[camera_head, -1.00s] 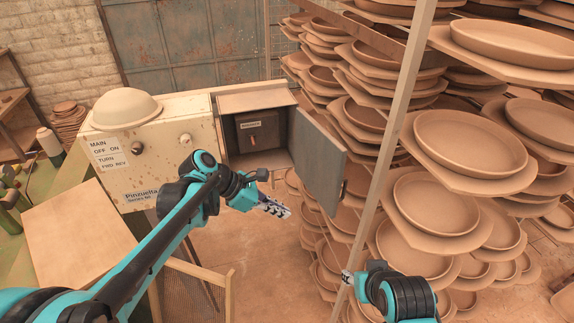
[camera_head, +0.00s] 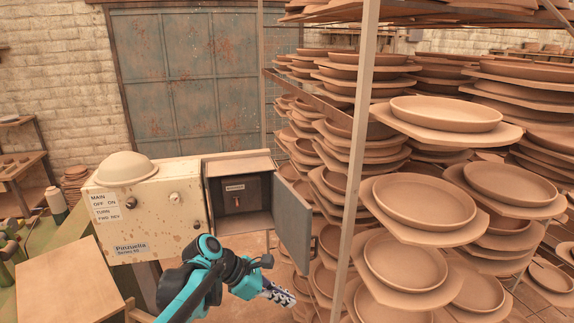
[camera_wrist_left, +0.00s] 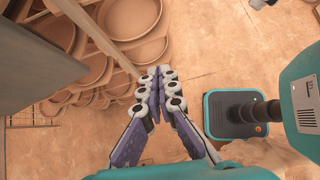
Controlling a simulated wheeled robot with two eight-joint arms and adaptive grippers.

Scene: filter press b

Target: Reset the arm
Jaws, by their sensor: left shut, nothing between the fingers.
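My left arm comes up from the bottom of the head view, and its left gripper (camera_head: 282,295) points to the right, below the open control box. In the left wrist view the left gripper (camera_wrist_left: 158,75) has its fingertips together with nothing between them, above the tan floor. My right gripper does not show in the head view now.
The cream machine (camera_head: 150,212) has a box with an open grey door (camera_head: 292,226) just above my left gripper. A metal post (camera_head: 354,165) and racks of clay plates (camera_head: 440,113) stand to the right. A wooden board (camera_head: 68,283) lies at lower left.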

